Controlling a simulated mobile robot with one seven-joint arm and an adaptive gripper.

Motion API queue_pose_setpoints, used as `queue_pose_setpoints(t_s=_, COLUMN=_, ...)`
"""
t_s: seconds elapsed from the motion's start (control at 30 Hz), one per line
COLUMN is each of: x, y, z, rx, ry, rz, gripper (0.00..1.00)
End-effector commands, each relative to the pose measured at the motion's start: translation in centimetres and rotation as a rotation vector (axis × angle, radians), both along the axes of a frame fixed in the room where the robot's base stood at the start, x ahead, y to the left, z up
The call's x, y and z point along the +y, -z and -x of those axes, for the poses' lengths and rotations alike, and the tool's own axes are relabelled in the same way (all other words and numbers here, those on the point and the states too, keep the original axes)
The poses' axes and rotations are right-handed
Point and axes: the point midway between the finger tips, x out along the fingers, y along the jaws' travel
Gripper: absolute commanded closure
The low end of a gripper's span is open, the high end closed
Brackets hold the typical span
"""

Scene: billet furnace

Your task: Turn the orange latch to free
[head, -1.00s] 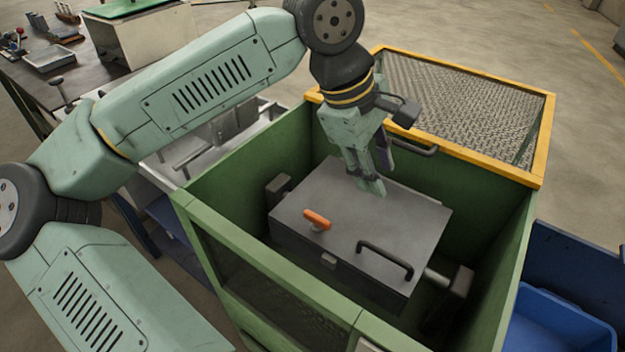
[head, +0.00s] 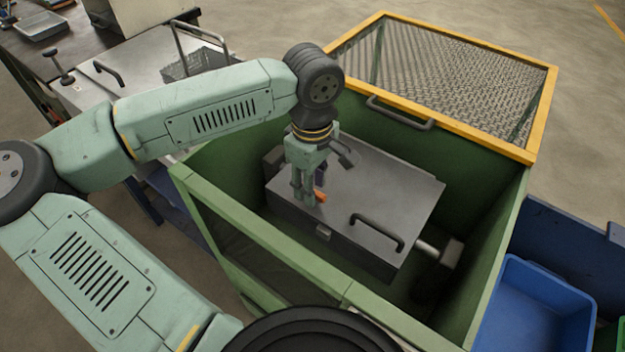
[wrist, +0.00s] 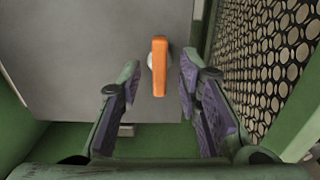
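The orange latch (wrist: 160,66) is a short bar on a pale round pivot on top of a grey metal box. In the wrist view it lies lengthwise between the two fingers of my gripper (wrist: 160,82). The fingers are open, with a gap on each side of the latch. In the head view my gripper (head: 309,200) points down at the box lid, and the latch (head: 320,195) is partly hidden behind the fingers. The grey box (head: 385,195) sits inside a green enclosure (head: 455,140) and has a black handle (head: 377,232) on its lid.
The green walls surround the box closely. A yellow-framed mesh cover (head: 450,75) with a handle (head: 400,112) stands at the back. A blue bin (head: 535,305) is at the lower right, and a bench (head: 60,40) is at the upper left.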

Motion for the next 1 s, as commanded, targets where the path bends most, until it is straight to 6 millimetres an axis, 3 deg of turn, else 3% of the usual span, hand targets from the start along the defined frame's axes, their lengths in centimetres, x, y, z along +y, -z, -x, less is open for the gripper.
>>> queue_pose_setpoints(t_s=0.33, x=-0.04, y=0.49, z=0.02, rx=-0.001, ry=0.001, rz=0.001, gripper=0.68)
queue_pose_setpoints(t_s=0.8, x=-0.04, y=0.45, z=0.01, rx=-0.001, ry=0.001, rz=0.001, gripper=1.0)
queue_pose_setpoints(t_s=1.0, x=-0.04, y=0.45, z=0.01, rx=-0.001, ry=0.001, rz=0.001, gripper=1.0)
